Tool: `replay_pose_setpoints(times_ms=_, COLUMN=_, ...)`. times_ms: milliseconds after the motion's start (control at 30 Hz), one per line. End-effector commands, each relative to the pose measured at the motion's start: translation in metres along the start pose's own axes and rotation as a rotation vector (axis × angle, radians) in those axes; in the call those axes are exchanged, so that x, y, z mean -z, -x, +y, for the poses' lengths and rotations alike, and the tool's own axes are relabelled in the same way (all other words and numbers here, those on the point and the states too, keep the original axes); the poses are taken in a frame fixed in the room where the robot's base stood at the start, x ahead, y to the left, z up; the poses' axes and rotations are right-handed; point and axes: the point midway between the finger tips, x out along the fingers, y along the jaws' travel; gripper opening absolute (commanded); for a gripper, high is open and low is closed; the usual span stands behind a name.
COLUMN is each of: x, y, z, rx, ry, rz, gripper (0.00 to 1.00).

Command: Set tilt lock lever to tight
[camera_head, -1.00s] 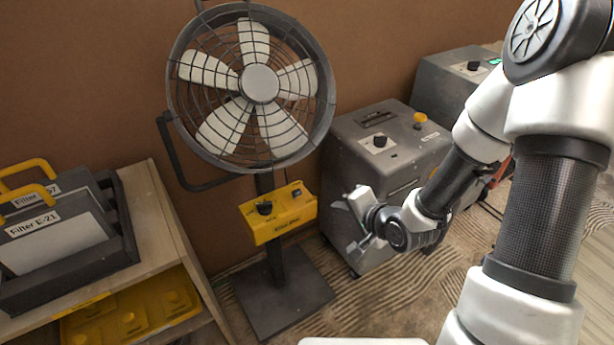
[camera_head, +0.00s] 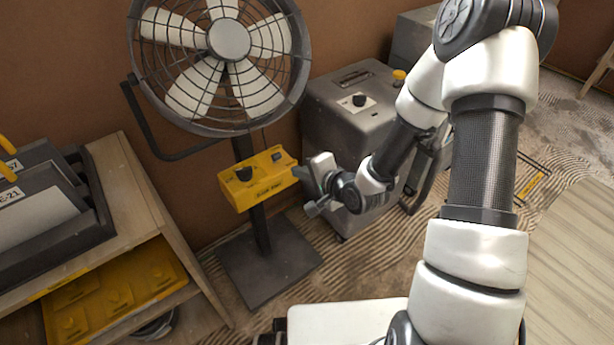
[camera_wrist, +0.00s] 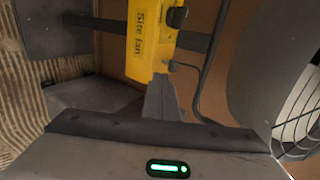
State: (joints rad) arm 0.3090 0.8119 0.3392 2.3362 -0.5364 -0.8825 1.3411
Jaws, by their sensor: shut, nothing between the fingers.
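The site fan (camera_head: 229,42) stands on a post, with a yellow control box (camera_head: 257,178) below its cage. The box has a black knob and a small dark switch on top; its "Site fan" label shows sideways in the wrist view (camera_wrist: 140,40). I cannot clearly make out the tilt lock lever; a dark yoke (camera_head: 150,135) runs around the fan's left side. My gripper (camera_head: 303,174) is shut and empty, just right of the box in the head view. In the wrist view its fingers (camera_wrist: 165,98) point toward the box, apparently apart from it.
A grey machine (camera_head: 350,115) with a knob stands behind my gripper at right. A wooden shelf (camera_head: 130,215) with filters and a yellow tray is at left. The fan's base plate (camera_head: 268,268) lies on the floor.

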Motion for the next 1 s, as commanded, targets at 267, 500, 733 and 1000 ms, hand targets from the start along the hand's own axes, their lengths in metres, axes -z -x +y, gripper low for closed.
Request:
replay_pose_setpoints(times_ms=267, x=0.0, y=-0.054, z=-0.007, rx=0.002, ry=0.003, rz=0.0, gripper=0.0)
replay_pose_setpoints(times_ms=500, x=0.0, y=-0.071, z=-0.018, rx=-0.001, ry=0.0, rz=0.001, gripper=0.0)
replay_pose_setpoints(times_ms=733, x=0.0, y=-0.073, z=-0.019, rx=-0.002, ry=-0.001, rz=0.001, gripper=0.0)
replay_pose_setpoints(times_ms=1000, x=0.0, y=-0.072, z=-0.022, rx=-0.01, ry=-0.001, rz=0.001, gripper=0.0)
